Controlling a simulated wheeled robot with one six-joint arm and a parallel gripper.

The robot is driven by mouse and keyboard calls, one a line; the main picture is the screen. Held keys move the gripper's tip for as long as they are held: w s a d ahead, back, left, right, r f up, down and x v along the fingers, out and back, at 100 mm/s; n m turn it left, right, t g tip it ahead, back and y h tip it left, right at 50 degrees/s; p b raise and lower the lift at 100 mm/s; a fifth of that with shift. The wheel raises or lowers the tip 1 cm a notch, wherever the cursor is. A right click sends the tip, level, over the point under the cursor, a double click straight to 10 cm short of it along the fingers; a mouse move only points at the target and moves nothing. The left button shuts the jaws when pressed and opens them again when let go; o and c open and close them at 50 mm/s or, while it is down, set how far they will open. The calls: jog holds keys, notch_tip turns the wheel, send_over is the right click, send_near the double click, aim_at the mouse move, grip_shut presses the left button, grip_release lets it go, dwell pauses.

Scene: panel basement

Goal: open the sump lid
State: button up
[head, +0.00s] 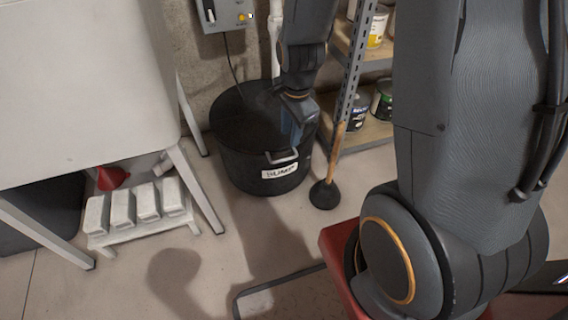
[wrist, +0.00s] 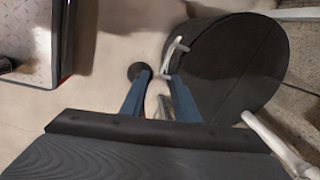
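The sump (head: 255,165) is a round black tub with a white label on its front; its dark lid (head: 245,115) lies flat on top and looks closed. A pale bar handle (head: 282,158) sits at the lid's front edge. My gripper (head: 292,135) is just above the handle, fingers pointing down. In the wrist view the lid (wrist: 235,65) fills the right side. The handle (wrist: 175,48) lies just beyond the tip of the right finger. My gripper (wrist: 159,76) is open there, with nothing held between its blue fingers. I cannot tell whether a finger touches the handle.
A plunger (head: 326,190) with a wooden stick stands right of the tub. Metal shelving (head: 350,80) with cans is behind it. A white table (head: 80,90) stands at left, with a low rack of pale blocks (head: 122,210) below. A white pipe (head: 276,40) rises behind the tub.

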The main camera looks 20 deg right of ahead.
jog(key=m+b, duration=0.2)
jog(key=b, duration=0.1)
send_near(286, 158)
jog(key=f+b, duration=0.1)
jog(key=f, duration=0.1)
jog(key=f+b, duration=0.2)
jog(key=f, duration=0.1)
jog(key=w+f+b, duration=0.1)
jog(key=f, duration=0.1)
jog(key=shift+a+f+b, duration=0.1)
jog(key=shift+f+b, duration=0.1)
jog(key=shift+b, duration=0.1)
grip_shut()
